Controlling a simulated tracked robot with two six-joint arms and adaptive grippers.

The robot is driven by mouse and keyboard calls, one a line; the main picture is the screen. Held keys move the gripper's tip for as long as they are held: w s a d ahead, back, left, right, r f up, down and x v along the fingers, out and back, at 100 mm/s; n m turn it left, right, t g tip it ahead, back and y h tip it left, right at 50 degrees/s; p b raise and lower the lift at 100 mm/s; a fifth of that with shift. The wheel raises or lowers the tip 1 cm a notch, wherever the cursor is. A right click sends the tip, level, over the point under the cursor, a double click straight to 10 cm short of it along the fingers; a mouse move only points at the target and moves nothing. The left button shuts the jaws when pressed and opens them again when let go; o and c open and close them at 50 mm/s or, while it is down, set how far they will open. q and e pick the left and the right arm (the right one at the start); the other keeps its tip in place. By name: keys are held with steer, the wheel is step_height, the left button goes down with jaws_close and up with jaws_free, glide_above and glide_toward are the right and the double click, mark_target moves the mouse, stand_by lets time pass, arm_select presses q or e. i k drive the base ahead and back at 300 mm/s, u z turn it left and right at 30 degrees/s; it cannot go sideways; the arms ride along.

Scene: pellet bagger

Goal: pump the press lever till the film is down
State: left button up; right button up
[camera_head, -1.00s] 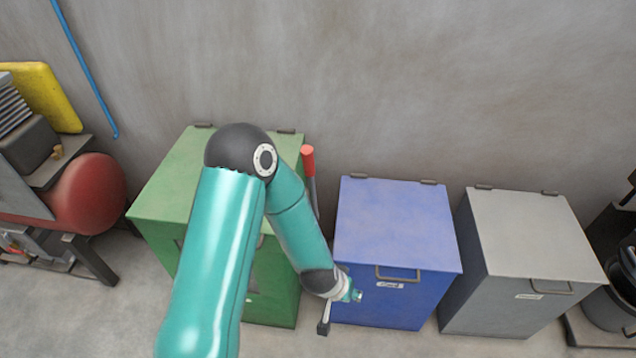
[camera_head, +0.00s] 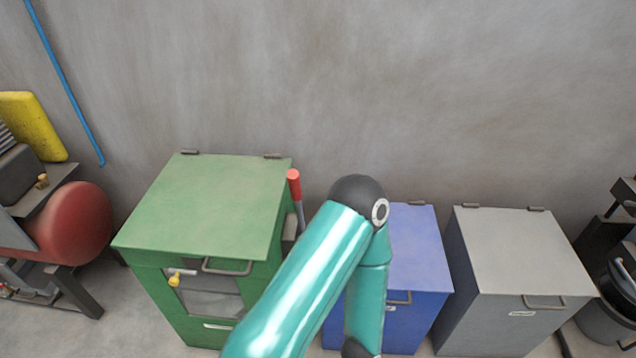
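A lever with a red grip (camera_head: 294,183) and a grey rod stands nearly upright at the right side of the green cabinet (camera_head: 215,205), close to the wall. Its lower part is hidden behind the cabinet and my arm. The cabinet front has a dark window (camera_head: 212,300) with a yellow-tipped part (camera_head: 174,281) at its upper left. I cannot make out the film. One teal arm of mine crosses in front of the cabinet's right side and the blue cabinet. Its wrist drops out at the bottom edge, so its gripper is hidden from view. My other gripper does not show.
A blue cabinet (camera_head: 425,262) and a grey cabinet (camera_head: 520,250) stand to the right, lids shut. A red tank (camera_head: 80,222) on a stand is at the left. Dark machinery (camera_head: 610,315) is at the right edge. The wall behind is bare except for a blue pipe (camera_head: 68,80).

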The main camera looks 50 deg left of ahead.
mark_target(293, 176)
steer(key=u, duration=0.05)
steer(key=k, duration=1.05)
steer(key=u, duration=0.55)
steer(key=i, duration=1)
